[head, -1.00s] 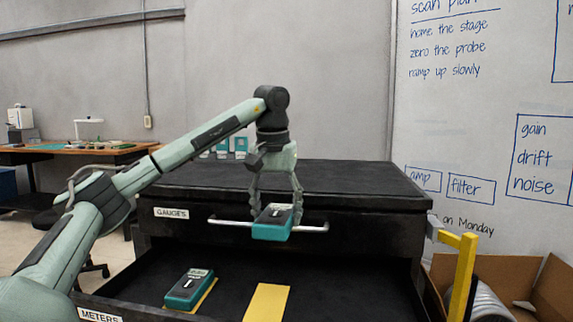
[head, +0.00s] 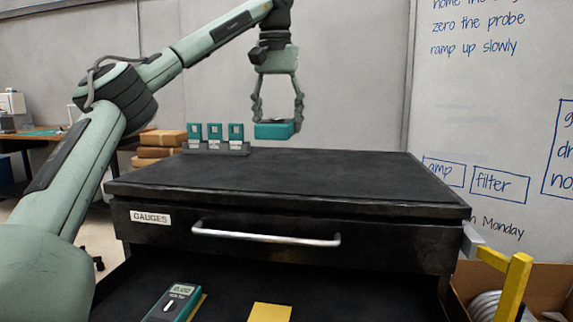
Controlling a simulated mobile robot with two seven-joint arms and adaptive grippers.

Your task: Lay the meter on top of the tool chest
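My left gripper (head: 277,112) is shut on a teal meter (head: 272,131) and holds it in the air above the rear part of the tool chest. The tool chest (head: 330,180) is black with a flat, mostly bare top. Its lower drawer is pulled open. A second teal meter (head: 172,304) with a small display lies in that drawer on a yellow patch. Another yellow patch (head: 270,312) beside it is bare. My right gripper is not in view.
Three teal gauges (head: 214,132) stand in a rack at the chest's back left. The closed drawer labelled GAUGES has a bar handle (head: 265,235). A yellow post (head: 513,285) and a cardboard box (head: 550,285) are at the right.

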